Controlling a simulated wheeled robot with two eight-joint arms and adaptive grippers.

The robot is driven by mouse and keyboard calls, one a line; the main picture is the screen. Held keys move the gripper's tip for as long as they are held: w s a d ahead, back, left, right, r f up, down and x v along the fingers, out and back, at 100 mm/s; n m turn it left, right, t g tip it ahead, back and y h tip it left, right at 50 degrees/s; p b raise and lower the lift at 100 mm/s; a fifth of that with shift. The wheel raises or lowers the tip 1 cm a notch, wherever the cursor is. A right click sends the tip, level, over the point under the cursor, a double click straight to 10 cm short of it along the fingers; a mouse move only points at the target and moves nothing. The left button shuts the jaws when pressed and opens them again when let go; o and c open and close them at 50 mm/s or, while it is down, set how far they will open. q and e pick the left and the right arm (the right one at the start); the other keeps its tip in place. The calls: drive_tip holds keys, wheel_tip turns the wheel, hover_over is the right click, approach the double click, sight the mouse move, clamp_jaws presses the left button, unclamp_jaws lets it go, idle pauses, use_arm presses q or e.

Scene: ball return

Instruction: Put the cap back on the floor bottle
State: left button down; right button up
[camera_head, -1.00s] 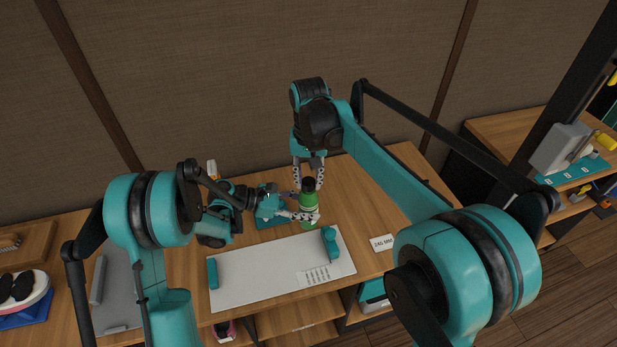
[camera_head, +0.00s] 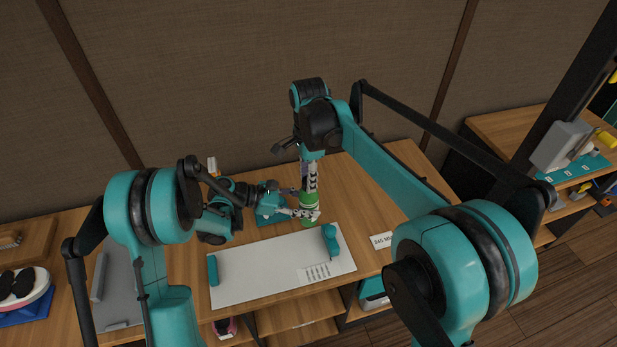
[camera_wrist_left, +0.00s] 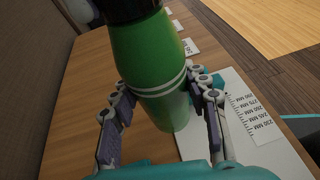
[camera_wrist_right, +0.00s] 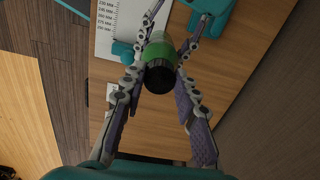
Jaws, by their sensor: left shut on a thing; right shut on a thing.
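The green bottle (camera_head: 308,199) stands upright over the bench, with a white band around it; it also shows in the left wrist view (camera_wrist_left: 150,60). My left gripper (camera_head: 306,213) is shut around the bottle's body from the left. The black cap (camera_wrist_right: 159,78) sits at the top of the bottle in the right wrist view, and its dark edge shows in the left wrist view (camera_wrist_left: 124,8). My right gripper (camera_head: 311,187) points down from above and is shut on the cap. Its fingers hide the cap in the head view. I cannot tell how tightly the cap is seated.
A pale mat (camera_head: 265,275) with a printed scale and teal blocks (camera_head: 330,238) lies in front of the bottle. A white label card (camera_head: 381,240) lies right of it. A grey tray (camera_head: 122,290) is at the left.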

drive_tip(key=m, duration=0.9)
drive_tip(key=shift+w+m, duration=0.1)
drive_tip(key=shift+m, duration=0.3)
drive_tip(key=m, duration=0.7)
drive_tip(key=shift+w+d, duration=0.1)
drive_tip(key=shift+d, duration=0.05)
drive_tip(key=o, duration=0.7)
